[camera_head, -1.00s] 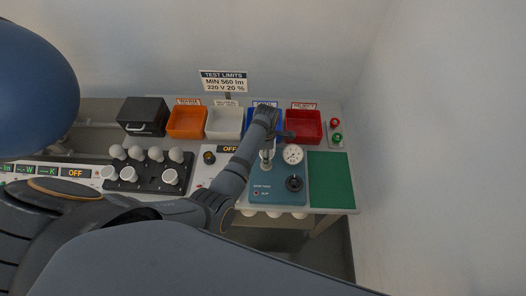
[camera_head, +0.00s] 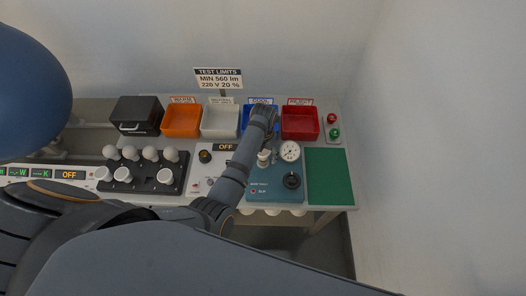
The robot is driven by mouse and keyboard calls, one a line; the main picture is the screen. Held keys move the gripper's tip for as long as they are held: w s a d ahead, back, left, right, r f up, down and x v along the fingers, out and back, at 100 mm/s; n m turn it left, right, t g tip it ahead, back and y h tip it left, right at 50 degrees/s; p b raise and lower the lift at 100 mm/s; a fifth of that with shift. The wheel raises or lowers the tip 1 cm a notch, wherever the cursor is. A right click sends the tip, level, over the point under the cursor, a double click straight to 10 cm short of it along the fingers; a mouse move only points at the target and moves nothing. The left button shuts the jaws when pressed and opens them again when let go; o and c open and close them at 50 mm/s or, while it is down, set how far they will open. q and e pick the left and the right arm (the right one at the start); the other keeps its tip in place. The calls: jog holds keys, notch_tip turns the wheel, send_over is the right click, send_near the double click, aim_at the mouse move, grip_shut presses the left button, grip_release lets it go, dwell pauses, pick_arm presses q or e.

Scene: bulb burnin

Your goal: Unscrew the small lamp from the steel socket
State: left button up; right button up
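A blue test unit (camera_head: 262,191) stands on the bench right of centre. On its upper left a small pale upright piece (camera_head: 264,157) shows just below my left gripper. I cannot tell how much of it is the lamp and how much is the steel socket. My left gripper (camera_head: 270,138) is over this spot, with its wrist in front of the blue bin. Its fingers are small and partly hidden by my arm, so I cannot tell whether they are open or touch the lamp. My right gripper is not in view.
Orange (camera_head: 182,134), white (camera_head: 220,135) and red (camera_head: 300,136) bins stand behind. A black rack (camera_head: 145,185) with bulbs is left. The green mat (camera_head: 328,172) is bare.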

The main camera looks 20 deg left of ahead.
pick_arm(q)
jog(key=shift+r, duration=0.1)
jog(key=shift+w+a, duration=0.15)
jog(key=shift+a, duration=0.05)
